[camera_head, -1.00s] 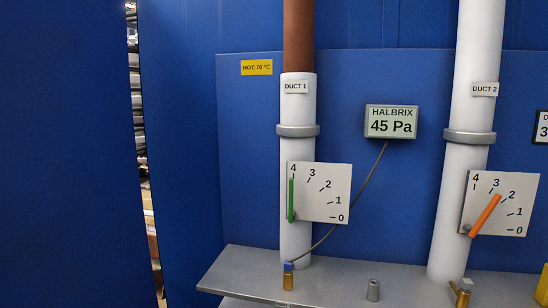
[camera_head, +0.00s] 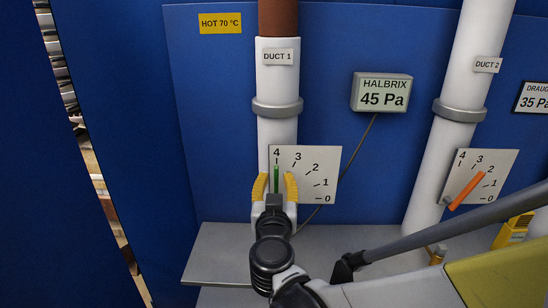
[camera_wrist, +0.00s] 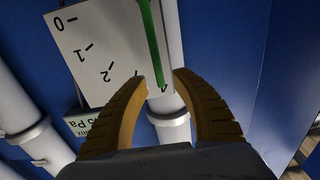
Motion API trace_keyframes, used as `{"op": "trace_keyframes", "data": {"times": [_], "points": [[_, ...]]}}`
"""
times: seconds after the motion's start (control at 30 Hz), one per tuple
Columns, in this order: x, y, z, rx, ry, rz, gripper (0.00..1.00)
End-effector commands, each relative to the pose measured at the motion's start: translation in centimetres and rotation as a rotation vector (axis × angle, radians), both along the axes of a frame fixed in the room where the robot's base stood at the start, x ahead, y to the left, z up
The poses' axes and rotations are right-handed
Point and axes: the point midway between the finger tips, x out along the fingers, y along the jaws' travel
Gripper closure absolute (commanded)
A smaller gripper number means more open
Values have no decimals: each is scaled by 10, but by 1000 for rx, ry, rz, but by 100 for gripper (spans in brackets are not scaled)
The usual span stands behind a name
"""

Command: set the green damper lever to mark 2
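The green damper lever (camera_head: 276,177) stands nearly upright on the white dial plate (camera_head: 312,160) of duct 1 and points at mark 4. Mark 2 (camera_head: 316,167) is to its right. My gripper (camera_head: 275,184) is open in front of the plate, with one yellow finger on each side of the lever. In the wrist view the lever (camera_wrist: 152,45) reaches its end between the fingertips (camera_wrist: 160,79), with a gap visible on both sides. The lever's lower part is hidden behind my gripper in the head view.
Duct 2 (camera_head: 459,80) stands to the right with an orange lever (camera_head: 467,191) on its own plate. A gauge (camera_head: 382,93) reading 45 Pa hangs between the ducts, its cable running down behind the duct 1 plate. A grey shelf (camera_head: 215,262) lies below.

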Motion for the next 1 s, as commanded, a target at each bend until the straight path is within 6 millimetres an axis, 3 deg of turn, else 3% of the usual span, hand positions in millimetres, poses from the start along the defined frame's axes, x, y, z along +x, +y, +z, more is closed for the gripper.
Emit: {"op": "trace_keyframes", "data": {"times": [0.2, 0.57, 0.67, 1.0], "points": [[28, -2, 0, 0, 0, -2, 68], [33, -2, 0, 0, 0, -1, 68], [33, -2, 0, 0, 0, -1, 99], [33, -2, 0, 1, 0, -1, 100]]}}
